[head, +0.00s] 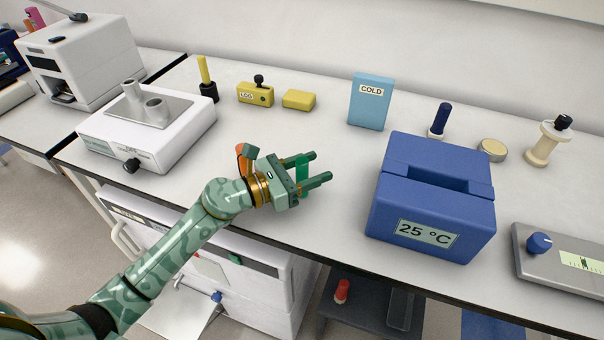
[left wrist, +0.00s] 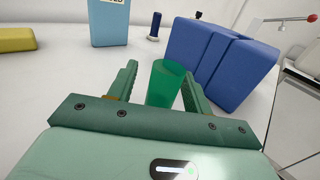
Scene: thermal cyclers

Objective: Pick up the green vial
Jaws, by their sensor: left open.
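The green vial (left wrist: 165,84) stands between the two open fingers of my left gripper (left wrist: 160,90) in the left wrist view. It looks translucent and upright, with a small gap visible towards the left finger. In the head view the green vial (head: 302,174) shows between the fingers of my left gripper (head: 318,168), over the white bench near its front edge. The vial's lower part is hidden by the gripper. My right gripper does not show.
A blue box marked 25 °C (head: 432,190) stands right of the gripper. A light blue COLD box (head: 370,101) and yellow blocks (head: 299,100) stand behind. A white device (head: 150,130) is at left.

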